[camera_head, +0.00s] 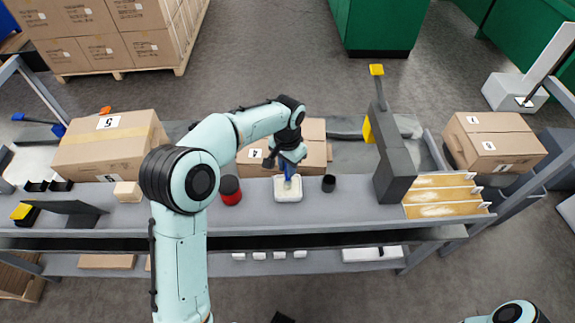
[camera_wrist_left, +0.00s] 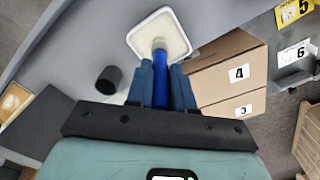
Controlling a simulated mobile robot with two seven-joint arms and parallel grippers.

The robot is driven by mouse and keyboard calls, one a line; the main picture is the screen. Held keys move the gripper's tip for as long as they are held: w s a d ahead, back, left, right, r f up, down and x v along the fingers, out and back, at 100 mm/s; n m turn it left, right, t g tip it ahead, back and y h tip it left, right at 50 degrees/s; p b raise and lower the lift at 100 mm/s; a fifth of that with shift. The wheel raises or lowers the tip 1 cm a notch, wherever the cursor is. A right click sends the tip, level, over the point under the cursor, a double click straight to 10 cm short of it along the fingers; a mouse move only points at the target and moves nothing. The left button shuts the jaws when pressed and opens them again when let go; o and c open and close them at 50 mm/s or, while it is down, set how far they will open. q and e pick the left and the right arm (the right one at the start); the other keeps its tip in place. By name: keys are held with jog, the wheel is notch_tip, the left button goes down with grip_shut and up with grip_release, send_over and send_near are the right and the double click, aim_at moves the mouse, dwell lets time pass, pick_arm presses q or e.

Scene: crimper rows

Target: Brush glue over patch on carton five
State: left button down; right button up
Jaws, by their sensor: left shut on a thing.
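Carton five (camera_head: 100,150) is a brown box with a white "5" label on top, at the left of the bench in the head view. I cannot make out a patch on it. My left gripper (camera_head: 288,168) is shut on a blue-handled brush (camera_head: 289,188), which points down into a white square glue dish (camera_head: 288,198). In the wrist view the brush (camera_wrist_left: 160,85) stands between the fingers and its tip is over the pale content of the dish (camera_wrist_left: 188,45). My left gripper is well to the right of carton five. My right gripper is not seen.
A dark grey post (camera_head: 393,165) and a tray of yellowish strips (camera_head: 440,195) stand right. A small beige block (camera_head: 128,192) sits before carton five.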

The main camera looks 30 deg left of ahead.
pick_arm(q)
jog(key=shift+f, duration=0.1)
jog(key=shift+r+p, duration=2.25)
jog(key=shift+r, duration=1.4)
jog(key=shift+f, duration=0.1)
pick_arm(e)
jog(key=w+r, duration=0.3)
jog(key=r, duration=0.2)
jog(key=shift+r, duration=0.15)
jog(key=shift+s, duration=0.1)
